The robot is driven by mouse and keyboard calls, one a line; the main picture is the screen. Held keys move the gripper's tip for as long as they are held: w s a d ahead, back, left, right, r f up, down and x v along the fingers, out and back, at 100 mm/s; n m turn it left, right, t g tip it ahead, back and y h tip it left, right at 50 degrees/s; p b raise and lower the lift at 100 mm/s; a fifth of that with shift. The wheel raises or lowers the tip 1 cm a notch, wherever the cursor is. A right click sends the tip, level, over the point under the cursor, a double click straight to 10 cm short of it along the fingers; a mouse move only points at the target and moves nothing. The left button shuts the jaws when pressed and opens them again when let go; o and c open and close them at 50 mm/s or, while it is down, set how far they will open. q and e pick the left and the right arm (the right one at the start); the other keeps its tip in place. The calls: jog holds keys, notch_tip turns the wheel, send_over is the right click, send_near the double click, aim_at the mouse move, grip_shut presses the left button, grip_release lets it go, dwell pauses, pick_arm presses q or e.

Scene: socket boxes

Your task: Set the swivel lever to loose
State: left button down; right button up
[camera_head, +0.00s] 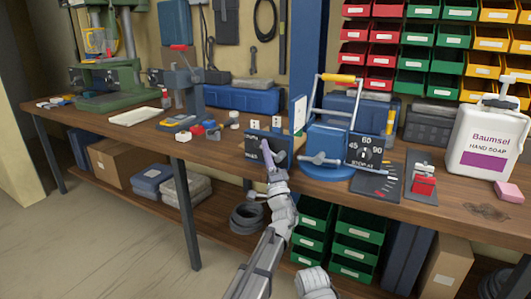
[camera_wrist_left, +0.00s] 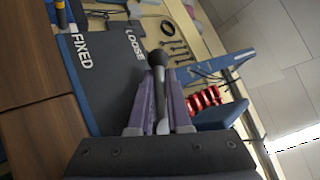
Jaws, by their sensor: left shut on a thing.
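The swivel lever (camera_wrist_left: 159,62) has a dark round knob and a pale rod. In the left wrist view it lies between the two purple-grey fingers of my left gripper (camera_wrist_left: 157,85), which is shut on it. The dark panel (camera_wrist_left: 112,75) beside it carries the white words FIXED and LOOSE. The knob is nearer LOOSE than FIXED. In the head view my left gripper (camera_head: 267,149) is in front of this panel (camera_head: 252,146), on the left side of the blue machine (camera_head: 328,140); it hides most of the lever there. My right gripper does not show.
The blue machine has a yellow-topped handle (camera_head: 339,78) and an angle dial (camera_head: 365,152). To its right are a red-and-grey block (camera_head: 424,184) and a soap bottle (camera_head: 487,138). A green drill press (camera_head: 108,80) stands at the left.

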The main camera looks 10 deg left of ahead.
pick_arm(q)
jog(key=shift+a, duration=0.15)
jog(key=c, duration=1.2)
grip_release()
jog(key=shift+o, duration=0.2)
jog(key=b+v, duration=0.5)
jog(key=v, duration=0.3)
jog(key=shift+r, duration=0.1)
